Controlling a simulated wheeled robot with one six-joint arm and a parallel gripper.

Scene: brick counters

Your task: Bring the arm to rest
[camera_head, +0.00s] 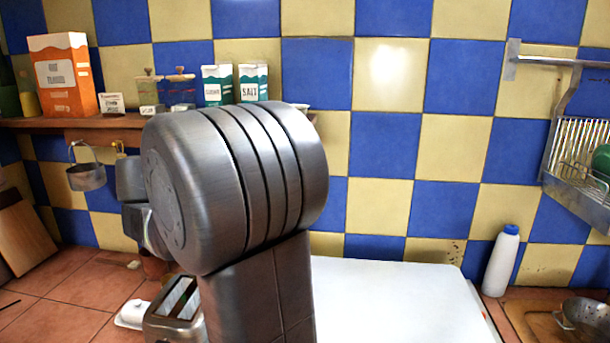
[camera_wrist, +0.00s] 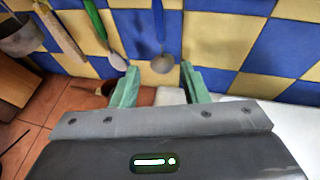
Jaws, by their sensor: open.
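My gripper (camera_wrist: 159,68) shows in the wrist view with its two green fingers spread apart. Nothing is between the fingers, and it faces the tiled wall above the counter. In the head view my grey arm stands upright and bent in the middle of the picture. It hides part of the shelf and counter behind it, and the gripper fingers do not show clearly there.
A toaster (camera_head: 172,310) stands close to my arm at its lower left. A white surface (camera_head: 400,300) lies to its right, with a white bottle (camera_head: 501,262) beyond. A wooden shelf (camera_head: 60,122) holds boxes and jars. A dish rack (camera_head: 580,165) hangs at right.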

